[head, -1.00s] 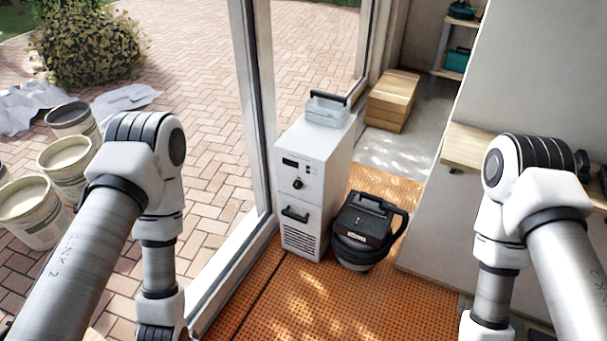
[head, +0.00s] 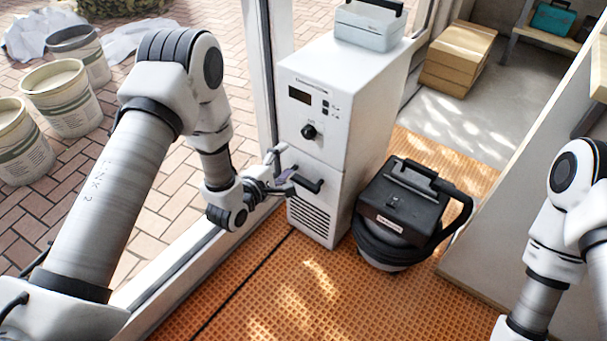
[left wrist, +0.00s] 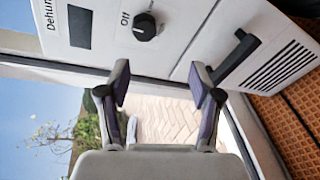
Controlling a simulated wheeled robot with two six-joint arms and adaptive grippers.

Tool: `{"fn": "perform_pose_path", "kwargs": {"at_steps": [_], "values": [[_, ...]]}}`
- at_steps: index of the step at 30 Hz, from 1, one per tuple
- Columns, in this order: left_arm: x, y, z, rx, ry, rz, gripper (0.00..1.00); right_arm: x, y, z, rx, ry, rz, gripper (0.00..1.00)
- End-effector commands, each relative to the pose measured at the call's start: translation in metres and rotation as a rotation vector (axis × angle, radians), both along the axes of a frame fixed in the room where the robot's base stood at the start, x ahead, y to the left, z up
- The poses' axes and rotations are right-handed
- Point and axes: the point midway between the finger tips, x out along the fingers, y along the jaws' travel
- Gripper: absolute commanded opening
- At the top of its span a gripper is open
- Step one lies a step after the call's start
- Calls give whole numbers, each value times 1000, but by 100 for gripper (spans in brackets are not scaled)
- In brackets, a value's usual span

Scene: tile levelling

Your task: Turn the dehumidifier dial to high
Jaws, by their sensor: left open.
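The white dehumidifier (head: 335,105) stands upright on the orange mat by the window frame. Its black dial (head: 309,132) sits on the upper front panel below a dark display (head: 299,95). In the left wrist view the dial (left wrist: 145,27) has "Off" printed beside it, and its pointer setting is too small to tell for sure. My left gripper (head: 284,174) is open and empty, in front of the unit, below and left of the dial, near the black handle (head: 306,184). Its fingers (left wrist: 162,92) show apart in the left wrist view, away from the dial. My right gripper is out of view.
A black vacuum (head: 405,210) stands on the mat (head: 300,285) right of the dehumidifier. The window frame (head: 190,275) runs along the left. Buckets (head: 62,97) stand outside on brick paving.

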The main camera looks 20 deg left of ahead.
Motion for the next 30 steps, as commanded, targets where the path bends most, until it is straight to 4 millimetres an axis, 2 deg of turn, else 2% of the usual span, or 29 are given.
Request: {"fn": "perform_pose_path", "kwargs": {"at_steps": [1, 4, 10, 19, 23, 29, 30], "values": [[11, 0, -21, -90, -50, 7, 64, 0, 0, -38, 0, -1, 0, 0], [22, -1, -12, -234, -112, 6, 64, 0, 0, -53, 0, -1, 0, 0], [40, -5, -2, -303, -138, -1, 64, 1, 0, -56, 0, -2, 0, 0], [92, -19, -3, -300, -135, 1, 64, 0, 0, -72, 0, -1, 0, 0], [101, -21, -2, -301, -132, 2, 64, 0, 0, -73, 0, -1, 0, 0], [101, -21, -1, -301, -130, 3, 64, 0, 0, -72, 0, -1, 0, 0], [101, -21, -1, -301, -130, 3, 50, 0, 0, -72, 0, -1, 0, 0]]}}
